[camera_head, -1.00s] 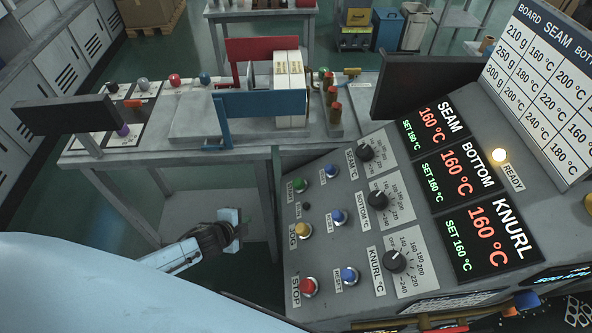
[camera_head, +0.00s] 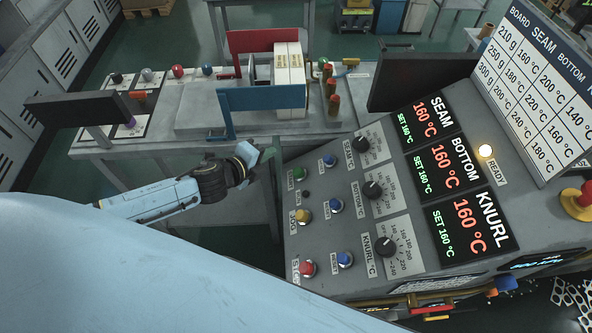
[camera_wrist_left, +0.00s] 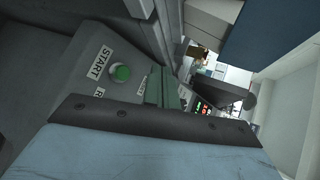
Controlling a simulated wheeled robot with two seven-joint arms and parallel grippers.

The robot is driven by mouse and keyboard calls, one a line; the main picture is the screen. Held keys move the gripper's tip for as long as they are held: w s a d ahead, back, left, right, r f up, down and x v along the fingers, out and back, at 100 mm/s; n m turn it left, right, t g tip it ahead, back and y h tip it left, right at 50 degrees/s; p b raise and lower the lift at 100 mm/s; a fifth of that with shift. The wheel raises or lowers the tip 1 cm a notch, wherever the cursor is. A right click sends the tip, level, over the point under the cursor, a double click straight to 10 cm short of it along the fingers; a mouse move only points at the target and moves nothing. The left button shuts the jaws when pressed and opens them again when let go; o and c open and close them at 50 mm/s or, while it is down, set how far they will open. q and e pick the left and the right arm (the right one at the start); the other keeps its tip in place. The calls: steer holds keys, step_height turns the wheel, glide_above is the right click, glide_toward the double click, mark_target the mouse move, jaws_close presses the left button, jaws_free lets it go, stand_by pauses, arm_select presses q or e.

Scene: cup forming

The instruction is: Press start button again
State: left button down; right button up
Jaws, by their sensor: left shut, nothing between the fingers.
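The green start button (camera_head: 299,174) is at the upper left corner of the sloped control panel (camera_head: 330,225). In the left wrist view the green button (camera_wrist_left: 121,72) shows next to its START label (camera_wrist_left: 99,62). My left gripper (camera_head: 266,155) is shut and empty, just left of and above the button in the head view, apart from it. In the left wrist view its fingers (camera_wrist_left: 163,88) are closed together, to the right of the button. My right gripper is not in view.
The panel also holds a yellow jog button (camera_head: 303,216), a red stop button (camera_head: 307,268), blue buttons and black knobs. Displays read 160 °C and the READY lamp (camera_head: 486,151) is lit. A blue plate (camera_head: 262,98) stands on the table behind.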

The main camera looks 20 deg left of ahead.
mark_target(298, 173)
arm_select(q)
steer(key=shift+w+d+f+b, duration=0.35)
steer(key=shift+d+f+b, duration=0.4)
steer(key=shift+f+b, duration=0.35)
steer(key=shift+w+d+f+b, duration=0.35)
steer(key=shift+d+f+b, duration=0.4)
steer(key=shift+f+b, duration=0.35)
steer(key=shift+w+d+f+b, duration=0.35)
steer(key=shift+d+f+b, duration=0.5)
steer(key=shift+f, duration=0.4)
steer(key=shift+a, duration=0.1)
steer(key=shift+w+d+f, duration=0.1)
steer(key=shift+d+f, duration=0.1)
steer(key=shift+f, duration=0.15)
steer(key=shift+w+d+f+b, duration=0.15)
steer(key=shift+d+f+b, duration=0.1)
steer(key=shift+f+b, duration=0.25)
steer(key=shift+r, duration=0.2)
steer(key=shift+s+a+r+p, duration=0.25)
steer(key=shift+a+r+p, duration=0.25)
steer(key=shift+r+p, duration=0.25)
steer(key=shift+f, duration=0.1)
